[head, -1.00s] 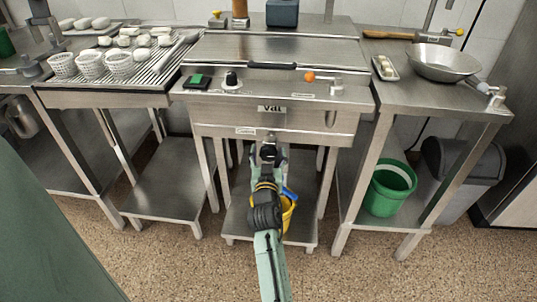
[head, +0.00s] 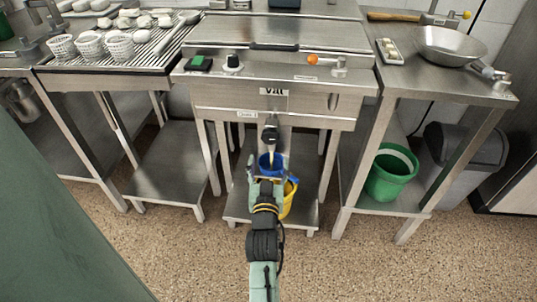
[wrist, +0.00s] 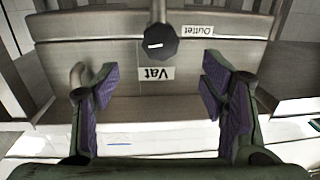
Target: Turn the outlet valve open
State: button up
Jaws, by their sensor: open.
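The outlet valve's dark knob (head: 270,134) is on the front of the steel vat (head: 225,105), below the "Vat" label. In the wrist view the knob (wrist: 161,43) is at the top middle, with an upside-down "Outlet" label (wrist: 195,31) beside it. My gripper (head: 267,180) is in front of and below the knob, apart from it. In the wrist view its purple-padded fingers (wrist: 160,85) are spread with nothing between them.
A yellow bucket (head: 289,198) stands on the shelf under the vat, partly hidden by my arm. A green bucket (head: 390,176) is on the right shelf. White baskets (head: 90,44) stand on the left drain table. The floor in front is clear.

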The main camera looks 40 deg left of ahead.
aim_at(270, 140)
jog(key=shift+m+t+h, duration=0.4)
jog(key=x, duration=1)
jog(key=shift+a+f+b, duration=0.2)
jog(key=shift+a+b, duration=0.1)
jog(key=shift+a, duration=0.3)
jog(key=shift+c, duration=0.6)
jog(key=c, duration=1)
